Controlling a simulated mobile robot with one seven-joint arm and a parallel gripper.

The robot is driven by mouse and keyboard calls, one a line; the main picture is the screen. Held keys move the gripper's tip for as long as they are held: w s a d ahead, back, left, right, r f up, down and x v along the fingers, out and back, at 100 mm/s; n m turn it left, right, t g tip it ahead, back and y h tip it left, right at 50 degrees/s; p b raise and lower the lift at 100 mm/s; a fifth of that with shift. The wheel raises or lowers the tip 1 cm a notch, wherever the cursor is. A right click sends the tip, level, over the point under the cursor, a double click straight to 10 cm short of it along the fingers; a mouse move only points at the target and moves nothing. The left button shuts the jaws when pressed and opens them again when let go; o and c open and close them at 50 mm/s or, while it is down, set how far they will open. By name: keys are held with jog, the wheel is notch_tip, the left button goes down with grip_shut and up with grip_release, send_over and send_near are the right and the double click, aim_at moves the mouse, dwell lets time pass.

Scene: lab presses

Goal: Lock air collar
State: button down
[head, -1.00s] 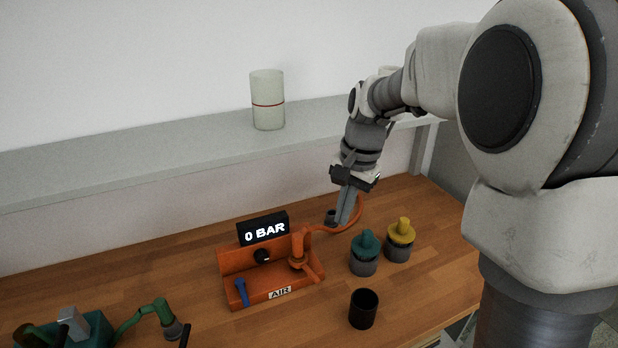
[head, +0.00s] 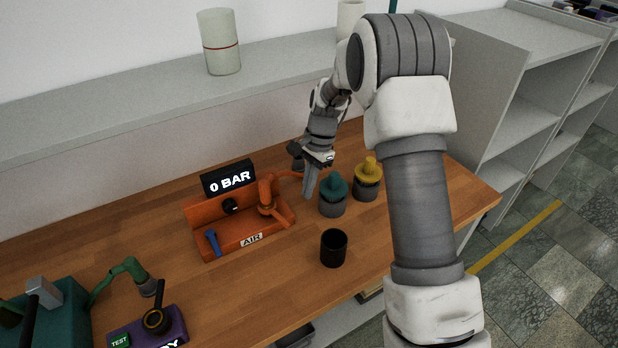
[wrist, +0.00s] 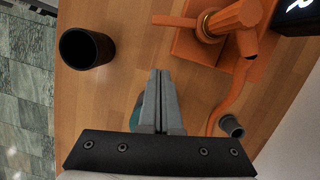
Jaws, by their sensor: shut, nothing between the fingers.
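The orange air station (head: 213,238), marked AIR, has an upright orange pipe (head: 265,188) with an orange lever (head: 280,220) at its foot. I cannot tell which part is the air collar. An orange hose (wrist: 233,98) curves from the station to a grey end piece (wrist: 232,126) on the table. My gripper (head: 308,196) is shut and empty, between the station and the teal-topped jar. Its fingertips (wrist: 158,74) point at bare wood, apart from the lever.
The display (head: 229,178) reads 0 BAR; a blue lever (head: 212,242) is on the station. A teal-topped jar (head: 333,196), a yellow-topped jar (head: 367,178) and a black cup (head: 334,248) stand right. A purple test unit (head: 150,333) is at front left. A shelf runs behind.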

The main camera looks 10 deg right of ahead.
aim_at(274, 213)
jog(key=a+f, duration=0.1)
jog(key=s+a+f, duration=0.1)
jog(key=f, duration=0.1)
jog(key=s+a+f+p, duration=0.1)
jog(key=shift+s+a+f, duration=0.2)
jog(key=shift+a, duration=0.05)
jog(key=shift+s+a+f, duration=0.1)
jog(key=shift+s+a, duration=0.15)
jog(key=shift+a, duration=0.15)
jog(key=shift+s+a+m+t, duration=0.15)
jog(key=shift+s+a+m, duration=0.2)
jog(key=shift+m, duration=0.3)
jog(key=shift+s+a+m+t, duration=0.15)
jog(key=shift+s+a+m, duration=0.15)
jog(key=shift+m, duration=0.35)
jog(key=shift+w+d, duration=0.1)
jog(key=shift+d, duration=0.05)
jog(key=shift+w+d, duration=0.4)
jog(key=shift+w, duration=0.15)
